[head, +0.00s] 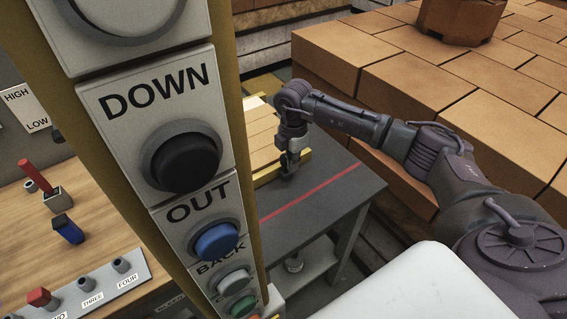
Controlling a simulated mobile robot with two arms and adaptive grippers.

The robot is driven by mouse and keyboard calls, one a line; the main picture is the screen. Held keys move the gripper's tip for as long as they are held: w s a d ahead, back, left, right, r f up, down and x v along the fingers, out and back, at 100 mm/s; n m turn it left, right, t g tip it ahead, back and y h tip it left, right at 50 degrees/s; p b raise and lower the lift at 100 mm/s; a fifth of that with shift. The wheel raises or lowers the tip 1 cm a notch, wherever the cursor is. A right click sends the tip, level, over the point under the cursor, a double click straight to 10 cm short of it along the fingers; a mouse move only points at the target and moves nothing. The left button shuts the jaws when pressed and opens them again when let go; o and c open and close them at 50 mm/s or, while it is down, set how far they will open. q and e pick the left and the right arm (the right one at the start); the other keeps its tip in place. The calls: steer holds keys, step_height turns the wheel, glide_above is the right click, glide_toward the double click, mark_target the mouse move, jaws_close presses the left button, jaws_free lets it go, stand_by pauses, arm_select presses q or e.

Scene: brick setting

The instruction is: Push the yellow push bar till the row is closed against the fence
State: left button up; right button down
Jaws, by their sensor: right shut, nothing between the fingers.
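The yellow push bar (267,174) lies on a dark grey table (335,190), along the near side of a row of pale tan bricks (262,140). My right gripper (289,168) is shut and empty, pointing down at the bar's near side, close to its right part. I cannot tell whether it touches the bar. The control panel in front hides the left part of the row and bar. I cannot make out the fence or any gaps in the row. My left gripper is not in view.
A tall control panel (133,98) with buttons stands close in front. A red line (310,195) crosses the table on the near side of the bar. Large stacked brown bricks (430,70) stand behind my right arm. A wooden bench (100,215) with switches is at left.

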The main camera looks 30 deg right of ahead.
steer(key=shift+w+r, duration=0.4)
steer(key=shift+r, duration=0.05)
step_height(320, 180, up, 7)
steer(key=p, duration=0.6)
steer(key=shift+s+a, duration=0.1)
steer(key=shift+a, duration=0.05)
stand_by(0.5)
